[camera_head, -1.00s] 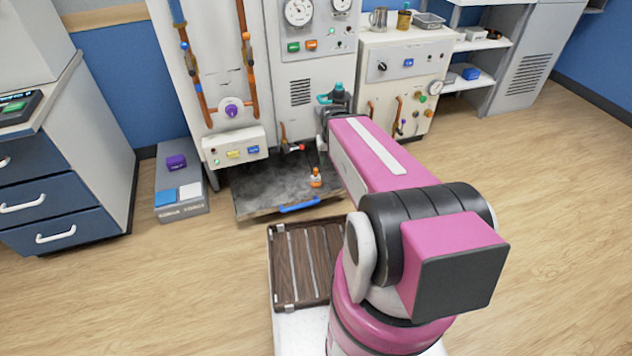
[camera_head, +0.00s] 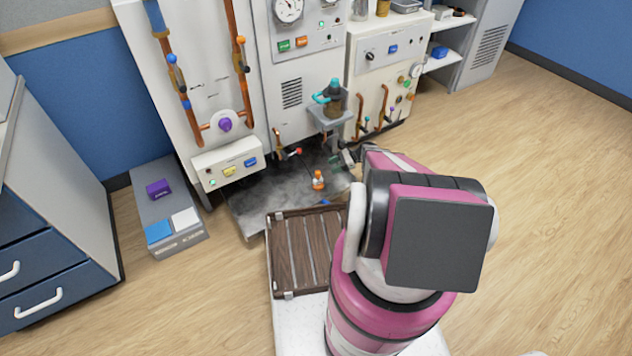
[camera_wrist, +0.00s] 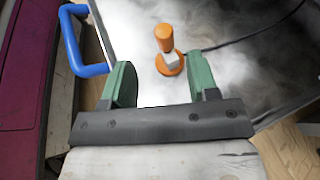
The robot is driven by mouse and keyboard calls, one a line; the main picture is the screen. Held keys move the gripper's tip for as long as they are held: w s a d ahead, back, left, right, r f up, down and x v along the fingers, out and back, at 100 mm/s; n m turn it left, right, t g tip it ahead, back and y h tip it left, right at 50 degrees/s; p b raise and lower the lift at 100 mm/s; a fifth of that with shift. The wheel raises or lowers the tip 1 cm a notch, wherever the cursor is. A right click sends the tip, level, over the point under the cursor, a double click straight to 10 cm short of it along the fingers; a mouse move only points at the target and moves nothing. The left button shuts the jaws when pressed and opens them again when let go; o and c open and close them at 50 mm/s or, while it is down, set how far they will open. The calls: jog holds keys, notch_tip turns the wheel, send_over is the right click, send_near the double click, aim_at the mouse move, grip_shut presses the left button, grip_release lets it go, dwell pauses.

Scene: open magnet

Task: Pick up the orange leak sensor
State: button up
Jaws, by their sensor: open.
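The orange leak sensor (camera_head: 318,180) stands upright on the stained grey tray (camera_head: 255,205) at the foot of the white machine. In the wrist view the sensor (camera_wrist: 169,55) shows an orange top, a white middle and a round orange base. My gripper (camera_wrist: 164,85) has its two green fingers spread and empty. The sensor is beyond the fingertips, between their lines and nearer the right finger.
A blue handle (camera_wrist: 78,45) is on the tray's edge. A dark cable runs from near the sensor. A teal-handled item sits on a small grey shelf (camera_head: 330,120) above. A brown slatted carrier (camera_head: 305,250) lies in front of the tray. A grey box (camera_head: 170,215) stands left.

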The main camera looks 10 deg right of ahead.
send_over(315, 184)
notch_tip(315, 184, down, 5)
jog(key=shift+s+a+r, duration=0.1)
jog(key=shift+r, duration=0.05)
grip_shut()
dwell(0.4)
